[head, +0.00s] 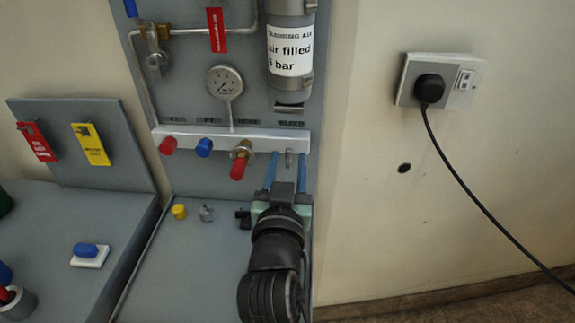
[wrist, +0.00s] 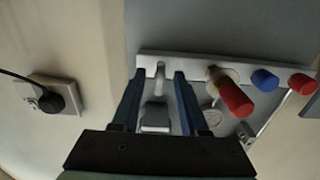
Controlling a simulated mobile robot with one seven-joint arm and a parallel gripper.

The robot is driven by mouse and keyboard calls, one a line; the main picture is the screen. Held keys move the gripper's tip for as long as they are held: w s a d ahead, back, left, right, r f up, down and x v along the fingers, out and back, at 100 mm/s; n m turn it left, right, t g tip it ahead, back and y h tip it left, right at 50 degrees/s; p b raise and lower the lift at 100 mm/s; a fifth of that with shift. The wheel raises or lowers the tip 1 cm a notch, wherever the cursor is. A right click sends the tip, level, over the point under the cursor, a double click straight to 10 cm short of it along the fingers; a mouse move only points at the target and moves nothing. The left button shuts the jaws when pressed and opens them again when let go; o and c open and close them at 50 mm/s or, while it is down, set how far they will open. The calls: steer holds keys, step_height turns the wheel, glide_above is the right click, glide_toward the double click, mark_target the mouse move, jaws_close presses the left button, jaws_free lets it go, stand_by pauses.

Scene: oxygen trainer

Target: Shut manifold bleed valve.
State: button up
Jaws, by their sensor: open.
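The manifold (head: 225,137) is a pale bar across the grey panel; it also shows in the wrist view (wrist: 230,68). The bleed valve (head: 289,158) is a small metal lever at its right end, under a label that seems to read BLEED. In the wrist view the valve (wrist: 160,69) shows between the fingertips. My gripper (head: 287,164) is open, its two blue fingers reaching to either side of the lever. In the wrist view my gripper (wrist: 159,76) has a clear gap between its fingers. I cannot tell whether either finger touches the lever.
A brass fitting with a red cap (head: 238,168) sits just left of my gripper. A blue cap (head: 204,147) and another red cap (head: 168,145) are farther left. A gauge (head: 225,82) and a labelled cylinder (head: 290,50) are above. A wall plug (head: 429,88) is at right.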

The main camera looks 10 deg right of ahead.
steer(key=shift+s, duration=0.1)
steer(key=v, duration=1.2)
steer(key=shift+s, duration=0.35)
steer(key=shift+a, duration=0.1)
steer(key=s+a+r+n+t+y+p, duration=0.1)
steer(key=r+t+p, duration=0.4)
steer(key=r, duration=2.4)
steer(key=s+a+r+n+t+y+p, duration=0.2)
steer(key=r+t+p, duration=0.3)
steer(key=r+p, duration=1.1)
step_height(320, 180, up, 13)
steer(key=shift+s+a+r+y, duration=0.1)
steer(key=shift+s+a+y, duration=0.5)
steer(key=shift+a+y, duration=0.25)
